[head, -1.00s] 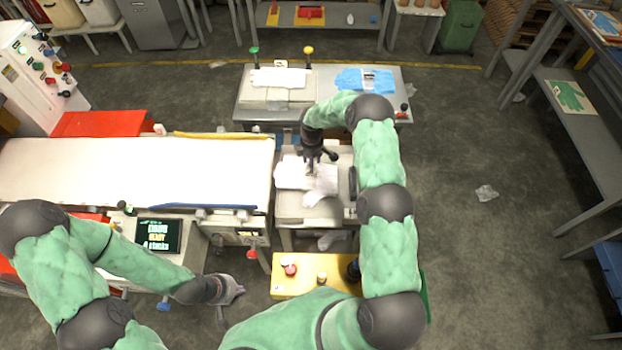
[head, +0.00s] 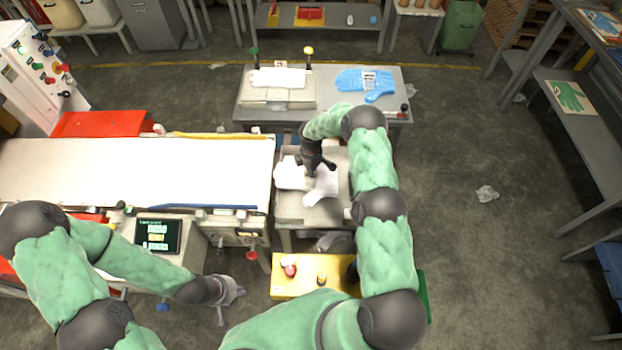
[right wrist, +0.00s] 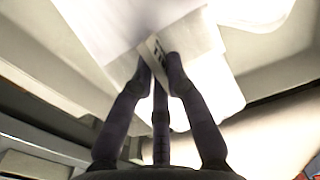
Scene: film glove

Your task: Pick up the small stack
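White film gloves, seemingly a small stack (head: 322,188), lie in the grey tray (head: 290,213) right of the conveyor, with another white piece (head: 288,175) beside them on the left. My right gripper (head: 318,168) points down at the white stack from above. In the right wrist view, the dark fingertips (right wrist: 160,70) are close together at a pale band with black print (right wrist: 155,48) across the white stack (right wrist: 215,85). Whether they grip it or only touch it is unclear. My left gripper (head: 230,291) is far from the stack, low near the yellow box; its fingers are too small to judge.
The white conveyor (head: 120,170) borders the tray on the left. A grey table (head: 330,108) behind holds blue gloves (head: 365,82) and a fixture with white film (head: 278,78). A yellow button box (head: 310,288) stands in front. Open floor (head: 460,240) lies to the right.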

